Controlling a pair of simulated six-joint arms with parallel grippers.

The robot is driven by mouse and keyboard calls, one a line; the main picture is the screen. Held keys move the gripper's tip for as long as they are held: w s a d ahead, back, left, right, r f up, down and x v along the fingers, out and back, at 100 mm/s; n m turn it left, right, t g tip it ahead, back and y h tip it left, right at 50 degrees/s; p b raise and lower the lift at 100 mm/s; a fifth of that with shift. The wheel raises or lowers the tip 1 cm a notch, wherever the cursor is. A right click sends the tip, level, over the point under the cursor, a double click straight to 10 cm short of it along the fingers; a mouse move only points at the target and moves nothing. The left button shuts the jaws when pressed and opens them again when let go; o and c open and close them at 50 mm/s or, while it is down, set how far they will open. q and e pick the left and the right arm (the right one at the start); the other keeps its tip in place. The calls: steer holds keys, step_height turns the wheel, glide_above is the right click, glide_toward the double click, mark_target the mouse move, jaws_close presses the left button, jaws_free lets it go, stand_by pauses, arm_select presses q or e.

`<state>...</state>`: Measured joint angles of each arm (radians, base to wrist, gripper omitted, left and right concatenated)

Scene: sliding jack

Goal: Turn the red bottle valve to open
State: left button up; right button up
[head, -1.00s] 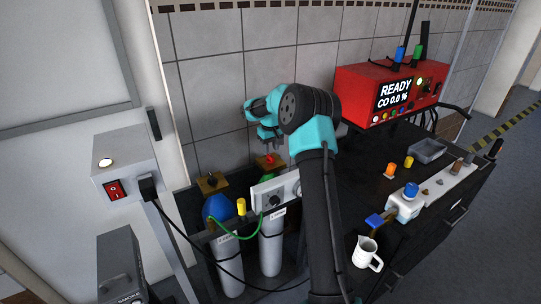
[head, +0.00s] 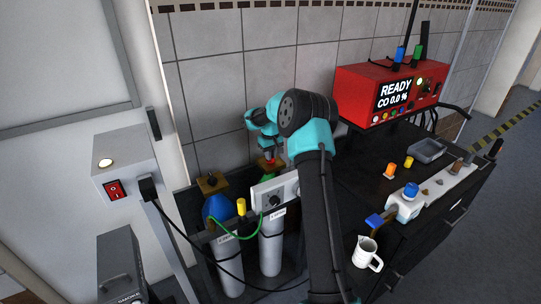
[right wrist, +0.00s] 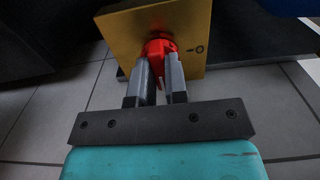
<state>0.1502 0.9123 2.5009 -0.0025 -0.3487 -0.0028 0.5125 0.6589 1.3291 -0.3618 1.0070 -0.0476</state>
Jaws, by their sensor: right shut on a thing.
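The red bottle valve (right wrist: 160,48) sits on a brass-coloured square plate (right wrist: 191,20) in the right wrist view. My right gripper (right wrist: 160,75) has its two fingers on either side of the valve and is shut on it. In the head view the right gripper (head: 268,150) reaches down onto the valve (head: 270,163), which is partly hidden under it. The valve is above the gas bottle with the green shoulder (head: 267,178). My left gripper is not in view.
A second bottle with a blue shoulder (head: 216,207) and a dark-knobbed brass plate (head: 212,183) stands to the left. A white regulator box (head: 275,193) is close in front. A red analyser (head: 391,87) reads READY, CO 0.0 %. A jug (head: 366,253) stands on the bench.

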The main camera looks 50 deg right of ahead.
steer(key=shift+n, duration=0.4)
jaws_close()
steer(key=n, duration=0.7)
steer(key=shift+n, duration=0.4)
steer(key=n, duration=0.4)
steer(key=shift+n, duration=0.3)
steer(key=n, duration=0.4)
steer(key=shift+n, duration=0.4)
steer(key=o, duration=0.7)
jaws_free()
